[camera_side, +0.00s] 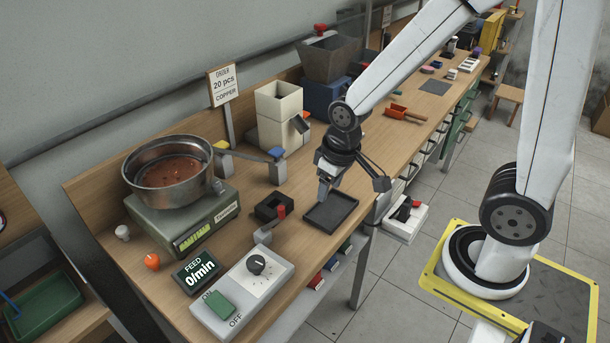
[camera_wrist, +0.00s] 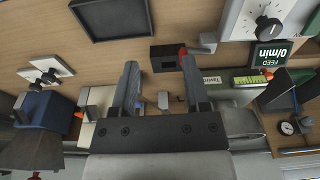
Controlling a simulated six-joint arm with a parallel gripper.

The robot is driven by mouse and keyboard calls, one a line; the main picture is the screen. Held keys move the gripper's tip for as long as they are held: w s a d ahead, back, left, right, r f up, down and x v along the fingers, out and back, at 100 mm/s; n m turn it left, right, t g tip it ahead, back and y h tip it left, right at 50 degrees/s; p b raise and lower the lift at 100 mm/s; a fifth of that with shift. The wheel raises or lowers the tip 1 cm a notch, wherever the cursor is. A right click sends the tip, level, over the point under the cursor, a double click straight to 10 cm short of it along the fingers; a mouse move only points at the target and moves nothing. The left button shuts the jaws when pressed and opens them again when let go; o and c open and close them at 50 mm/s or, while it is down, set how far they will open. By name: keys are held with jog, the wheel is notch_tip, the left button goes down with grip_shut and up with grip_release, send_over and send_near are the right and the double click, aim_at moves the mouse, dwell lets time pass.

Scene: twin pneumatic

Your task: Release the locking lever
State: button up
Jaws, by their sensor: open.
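A small lever with a red knob (camera_side: 281,211) stands on a grey base (camera_side: 264,235) beside a black block with a square opening (camera_side: 273,206). I take this as the locking lever, though no label shows. In the wrist view its red knob (camera_wrist: 183,54) appears by the tip of the right finger, and the black block (camera_wrist: 166,58) lies between the fingertips. My gripper (camera_side: 323,196) is open and empty, above the bench to the right of the block in the side view. In the wrist view my gripper (camera_wrist: 158,66) points down with its fingers apart.
A black tray (camera_side: 330,212) lies below and right of my gripper. The feed control box (camera_side: 243,291) is at the front, with the feed display (camera_side: 196,271) beside it. A scale with a metal bowl (camera_side: 174,171) stands left. A blue-capped post (camera_side: 277,166) stands behind.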

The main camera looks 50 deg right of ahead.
aim_at(281, 208)
jog(key=w+a+f+n+g, duration=0.1)
jog(key=w+a+g, duration=0.1)
jog(key=w, duration=0.4)
jog(key=w+a+f+n+g, duration=0.1)
jog(key=w+a+g, duration=0.1)
jog(key=w+g, duration=0.2)
jog(key=shift+w+f+h, duration=0.3)
jog(key=shift+w+h, duration=0.1)
jog(key=shift+w, duration=1.15)
jog(key=shift+a, duration=0.1)
jog(key=shift+x, duration=3.9)
jog(key=shift+s, duration=0.1)
grip_shut()
